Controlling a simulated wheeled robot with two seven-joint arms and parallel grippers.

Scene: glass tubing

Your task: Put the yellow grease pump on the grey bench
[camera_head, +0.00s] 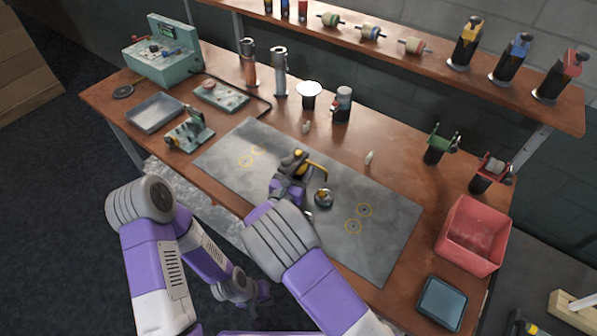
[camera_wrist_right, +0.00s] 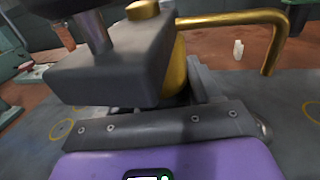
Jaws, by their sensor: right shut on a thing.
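My right gripper (camera_head: 290,182) is over the grey mat, shut on a yellow pump-like thing (camera_head: 316,168) with a bent handle. In the right wrist view the held thing shows a yellow body (camera_wrist_right: 176,72) and a brass-coloured bent bar (camera_wrist_right: 235,18); a dark grey gripper finger hides part of it. I cannot tell if it touches the mat. A grey bench (camera_head: 536,262) is at the lower right, beyond the red bin. My left gripper (camera_head: 262,292) hangs low in front of the wooden bench; its jaws are too small and dark to read.
The grey mat (camera_head: 385,225) has yellow rings, and a small round metal thing (camera_head: 324,197) lies on it near my right gripper. A red bin (camera_head: 473,235) and a blue-grey box (camera_head: 442,301) stand at the right. A wooden tray (camera_head: 575,310) is on the grey bench.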

